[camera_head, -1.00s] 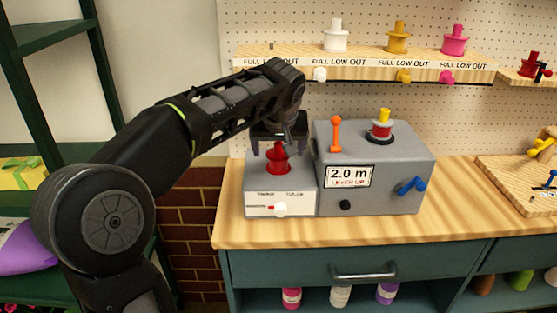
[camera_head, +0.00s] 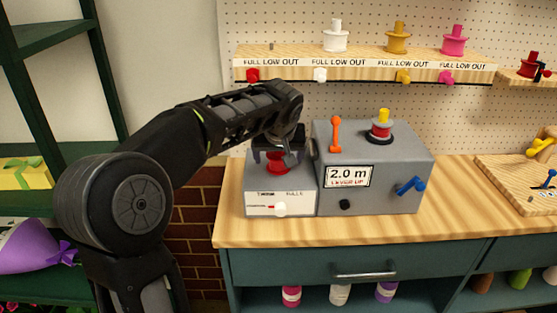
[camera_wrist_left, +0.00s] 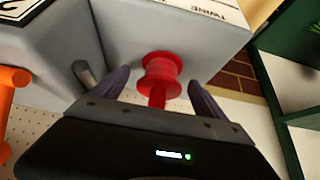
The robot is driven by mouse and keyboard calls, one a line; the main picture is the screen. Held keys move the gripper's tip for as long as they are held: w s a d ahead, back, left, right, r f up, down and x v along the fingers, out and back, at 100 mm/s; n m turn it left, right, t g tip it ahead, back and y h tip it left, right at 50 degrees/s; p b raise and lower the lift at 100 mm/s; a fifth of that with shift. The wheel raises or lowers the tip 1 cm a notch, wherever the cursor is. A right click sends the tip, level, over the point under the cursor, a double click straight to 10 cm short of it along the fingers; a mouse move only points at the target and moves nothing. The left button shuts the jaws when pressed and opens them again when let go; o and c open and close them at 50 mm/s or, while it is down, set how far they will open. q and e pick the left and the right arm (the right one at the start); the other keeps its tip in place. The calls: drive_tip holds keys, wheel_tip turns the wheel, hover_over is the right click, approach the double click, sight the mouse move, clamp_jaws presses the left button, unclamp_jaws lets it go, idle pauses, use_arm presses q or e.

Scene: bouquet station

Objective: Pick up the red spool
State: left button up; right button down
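The red spool (camera_head: 277,166) stands on top of the small grey box (camera_head: 257,180) on the counter. My left gripper (camera_head: 276,157) is over it, with its fingers pointing down. In the left wrist view the spool (camera_wrist_left: 160,72) shows between the two dark, spread fingers of the left gripper (camera_wrist_left: 160,88). Gaps show on both sides, so the gripper is open and not closed on it. In the head view the gripper hides the spool's upper part. My right gripper is in neither view.
Above is a shelf (camera_head: 370,72) with white, yellow and pink spools. The counter front (camera_head: 340,232) is clear.

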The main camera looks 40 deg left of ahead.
use_arm(q)
drive_tip(key=c, duration=1.6)
wheel_tip(320, 180, up, 10)
idle(0.4)
